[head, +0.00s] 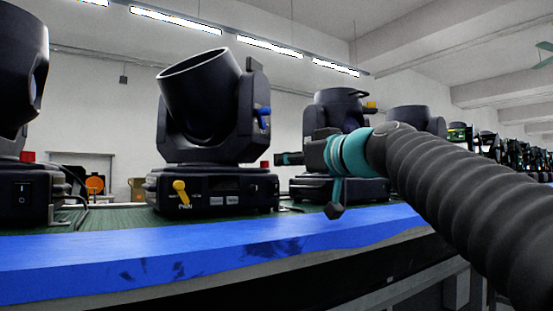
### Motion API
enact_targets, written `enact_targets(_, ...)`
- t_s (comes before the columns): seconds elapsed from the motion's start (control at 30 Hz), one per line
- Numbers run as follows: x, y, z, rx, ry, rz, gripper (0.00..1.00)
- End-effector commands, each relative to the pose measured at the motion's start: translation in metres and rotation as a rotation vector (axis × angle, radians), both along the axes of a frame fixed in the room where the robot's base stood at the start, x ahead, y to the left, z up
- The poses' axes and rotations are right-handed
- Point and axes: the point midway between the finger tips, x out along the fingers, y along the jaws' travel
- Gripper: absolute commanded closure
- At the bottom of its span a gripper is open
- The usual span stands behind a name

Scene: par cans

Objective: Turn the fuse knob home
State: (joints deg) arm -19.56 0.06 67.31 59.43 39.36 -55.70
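A black moving-head lamp (205,105) stands upright on its base (235,192) in the middle of the head view. A small reddish part (265,161), possibly the fuse knob, shows at the upper right of this base; its angle is too small to read. My gripper (283,159) comes in from the right, level with this part, its tip close to it in the picture. I cannot tell whether they touch. The fingers are seen side-on, and their gap is hidden. A yellow lever (181,191) is on the base front, and a blue lever (263,113) is on the lamp's yoke.
The lamps stand on a green bench surface (112,216) with a blue front edge (130,262). Another lamp (22,75) is close at the left, with a red part (27,156) on its base. A further lamp (335,112) stands behind my gripper; more units recede right.

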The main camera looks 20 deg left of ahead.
Motion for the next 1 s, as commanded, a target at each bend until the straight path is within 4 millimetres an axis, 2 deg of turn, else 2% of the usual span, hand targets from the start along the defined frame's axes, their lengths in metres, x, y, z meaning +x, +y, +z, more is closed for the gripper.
enact_targets(0.2, 0.024, 0.035, 0.002, -0.002, 0.001, 0.005, 0.68)
enact_targets(0.4, 0.039, 0.055, 0.001, 0.000, 0.002, 0.006, 0.68)
enact_targets(0.87, 0.045, 0.063, 0.000, 0.000, 0.000, 0.003, 0.68)
enact_targets(1.0, 0.045, 0.063, 0.000, 0.000, 0.000, 0.003, 1.00)
